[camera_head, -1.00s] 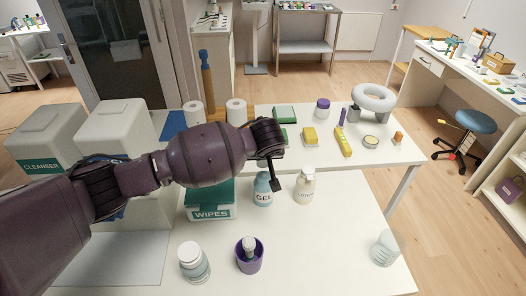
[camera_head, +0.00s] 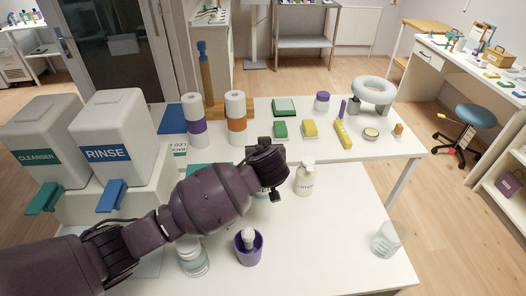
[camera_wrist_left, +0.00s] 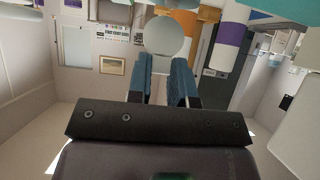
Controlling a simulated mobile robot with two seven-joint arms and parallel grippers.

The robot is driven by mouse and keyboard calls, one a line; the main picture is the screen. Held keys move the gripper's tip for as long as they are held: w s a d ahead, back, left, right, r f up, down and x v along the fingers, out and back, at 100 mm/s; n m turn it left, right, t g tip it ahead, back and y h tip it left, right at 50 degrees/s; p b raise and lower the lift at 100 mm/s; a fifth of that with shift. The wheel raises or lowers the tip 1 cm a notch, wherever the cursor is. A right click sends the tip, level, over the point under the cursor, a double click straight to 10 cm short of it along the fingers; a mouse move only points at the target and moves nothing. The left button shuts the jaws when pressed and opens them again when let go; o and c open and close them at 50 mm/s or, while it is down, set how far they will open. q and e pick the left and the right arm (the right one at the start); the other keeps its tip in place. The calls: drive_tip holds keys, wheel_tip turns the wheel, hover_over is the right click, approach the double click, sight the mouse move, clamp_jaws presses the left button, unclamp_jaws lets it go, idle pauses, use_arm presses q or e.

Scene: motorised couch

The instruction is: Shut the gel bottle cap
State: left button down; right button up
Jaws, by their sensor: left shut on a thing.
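The gel bottle (camera_head: 262,194) stands on the near white table in the head view, mostly hidden behind my left gripper (camera_head: 271,188). My left gripper is over the top of the bottle with its fingers pointing down. In the left wrist view, a pale round piece (camera_wrist_left: 167,37) shows at the two blue finger pads of the left gripper (camera_wrist_left: 167,72). It appears to be the gel bottle cap, and the gripper is shut on it. How the cap sits on the bottle is hidden. My right gripper is not in view.
A white pump bottle (camera_head: 305,178) stands close right of the gel bottle. A purple cup (camera_head: 249,252) and a white-capped jar (camera_head: 193,262) stand in front. Cleanser (camera_head: 45,150) and rinse (camera_head: 112,135) dispensers are at left. The table's right middle is clear.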

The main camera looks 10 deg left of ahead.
use_arm(q)
drive_tip(key=shift+f, duration=0.15)
drive_tip(key=c, duration=1)
unclamp_jaws()
drive_tip(key=v, duration=1.1)
drive_tip(key=shift+b, duration=0.3)
drive_tip(key=shift+w, duration=0.15)
